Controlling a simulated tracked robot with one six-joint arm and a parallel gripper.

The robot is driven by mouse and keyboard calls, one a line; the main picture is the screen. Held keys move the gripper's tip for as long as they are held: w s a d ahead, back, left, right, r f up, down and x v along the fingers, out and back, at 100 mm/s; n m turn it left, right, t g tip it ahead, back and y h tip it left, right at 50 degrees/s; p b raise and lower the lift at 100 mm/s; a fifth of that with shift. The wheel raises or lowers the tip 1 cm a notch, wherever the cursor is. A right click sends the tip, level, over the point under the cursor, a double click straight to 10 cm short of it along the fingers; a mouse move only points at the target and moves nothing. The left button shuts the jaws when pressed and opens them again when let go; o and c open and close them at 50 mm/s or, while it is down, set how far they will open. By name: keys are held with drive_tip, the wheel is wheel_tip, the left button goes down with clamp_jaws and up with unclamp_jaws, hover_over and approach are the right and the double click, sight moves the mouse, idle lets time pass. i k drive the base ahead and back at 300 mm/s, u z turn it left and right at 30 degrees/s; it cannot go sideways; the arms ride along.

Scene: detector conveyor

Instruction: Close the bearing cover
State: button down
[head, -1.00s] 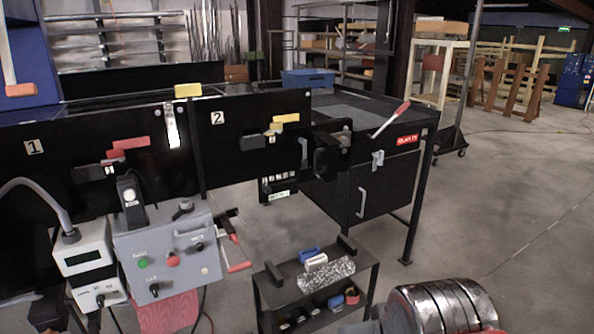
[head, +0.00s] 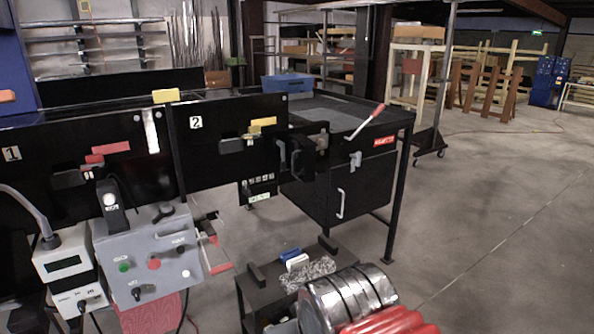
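At the right end of the black panel marked 2, a black block-like assembly (head: 301,158) juts out, with grey metal parts beside it. It may be the bearing housing with its cover. At this size I cannot tell the cover apart or see how far open it stands. My gripper is not in view. A silver, dark-banded cylinder and red ribbed hose at the bottom edge look like part of my arm, in front of the low cart and well apart from the black assembly.
A red-handled lever (head: 367,122) rises from the black table end. A black cabinet (head: 362,183) with a light handle is below. A grey control box (head: 148,262) stands at lower left. A low cart (head: 258,294) holds small items. The floor (head: 500,215) at right is clear.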

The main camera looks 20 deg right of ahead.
sight(302, 150)
drive_tip(key=z, duration=0.05)
drive_tip(key=i, duration=1)
drive_tip(key=u, duration=0.05)
